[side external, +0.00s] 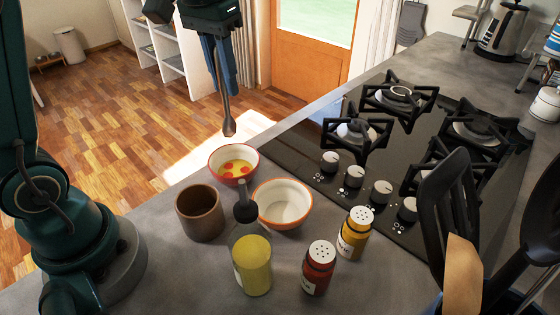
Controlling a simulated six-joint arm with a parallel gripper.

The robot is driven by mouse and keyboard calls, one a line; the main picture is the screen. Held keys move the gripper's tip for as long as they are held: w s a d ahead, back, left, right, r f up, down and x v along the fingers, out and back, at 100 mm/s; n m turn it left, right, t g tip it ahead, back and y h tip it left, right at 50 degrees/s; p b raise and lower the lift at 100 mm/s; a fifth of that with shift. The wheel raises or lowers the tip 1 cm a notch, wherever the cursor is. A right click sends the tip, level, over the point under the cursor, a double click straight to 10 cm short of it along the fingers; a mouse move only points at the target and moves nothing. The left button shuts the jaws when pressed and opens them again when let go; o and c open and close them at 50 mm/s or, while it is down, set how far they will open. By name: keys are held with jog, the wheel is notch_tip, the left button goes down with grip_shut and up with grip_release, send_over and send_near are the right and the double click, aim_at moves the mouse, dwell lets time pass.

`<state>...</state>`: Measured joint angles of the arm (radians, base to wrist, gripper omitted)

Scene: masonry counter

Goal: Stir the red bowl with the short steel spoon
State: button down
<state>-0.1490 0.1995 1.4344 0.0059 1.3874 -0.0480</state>
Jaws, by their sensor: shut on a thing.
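My gripper (225,90) is at the top of the side view, its blue fingers pointing down and shut on a spoon (229,126). The spoon hangs nearly upright, its dark, brownish-looking head down and its upper handle hidden between the fingers. The head shows above the far rim of the red bowl (238,182) and appears clear of it. This bowl is red outside with a pale inside, and holds yellow contents with red pieces. It stands on the grey counter near its far left edge.
A gas hob (300,165) lies right; dark utensils (450,210) rise front right.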

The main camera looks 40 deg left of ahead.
aim_at(227, 117)
jog(key=shift+f, duration=4.6)
jog(key=shift+s, duration=0.15)
